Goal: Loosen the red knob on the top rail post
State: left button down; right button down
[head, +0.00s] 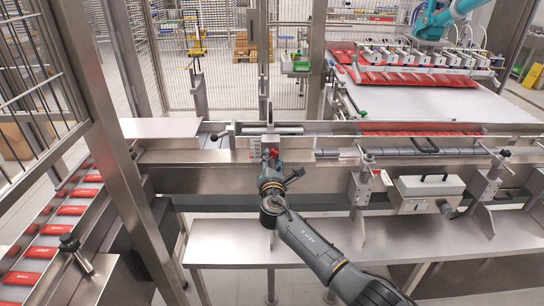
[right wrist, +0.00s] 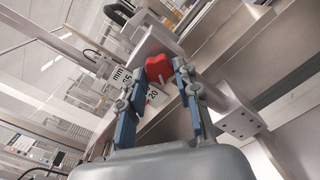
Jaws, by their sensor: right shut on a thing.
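The red knob (head: 274,152) sits on a metal post at the top rail (head: 220,128), near the centre of the head view. My left gripper is not in view.
A steel shelf (head: 230,242) lies below the right arm. A conveyor with red packs (head: 73,210) runs at the left, behind a steel frame post (head: 115,150). A grey box (head: 428,189) and clamp posts stand to the right. A white belt (head: 430,103) lies behind.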

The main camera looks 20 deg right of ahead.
jog(key=shift+r+n, duration=0.1)
jog(key=shift+n, duration=0.5)
jog(key=shift+p, duration=0.3)
jog(key=c, duration=1)
grip_release()
jog(key=shift+o, duration=0.2)
jog(key=v, duration=1.2)
